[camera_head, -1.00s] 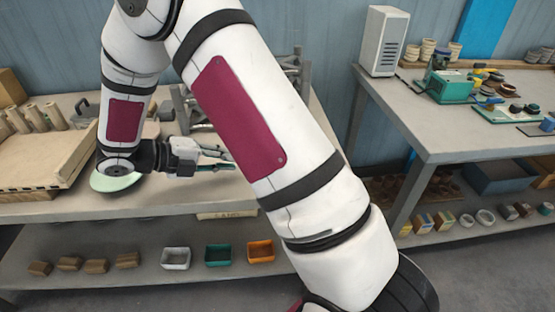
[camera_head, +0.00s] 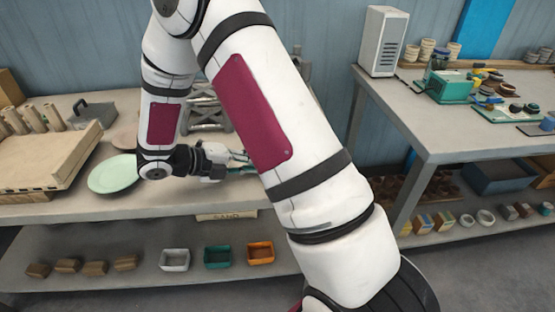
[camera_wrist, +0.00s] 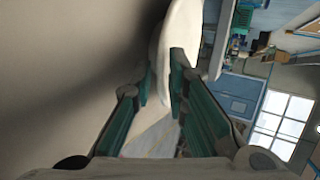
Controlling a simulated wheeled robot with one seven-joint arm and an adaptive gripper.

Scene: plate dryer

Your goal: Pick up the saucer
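My gripper (camera_wrist: 162,80) points to the right in the head view, low over the left table, its tips partly behind my forearm. In the wrist view its two teal fingers are apart. A whitish, rounded, thin-edged thing (camera_wrist: 183,25), likely the saucer, shows between and beyond the fingertips. I cannot tell whether the fingers touch it. In the head view that spot is hidden behind my forearm.
A wooden tray (camera_head: 40,160) with upright cylinders stands at the far left. A grey metal rack (camera_head: 207,105) stands behind my gripper. Small bins (camera_head: 218,257) and wooden blocks sit on the lower shelf. A second table (camera_head: 440,130) with tools is at right.

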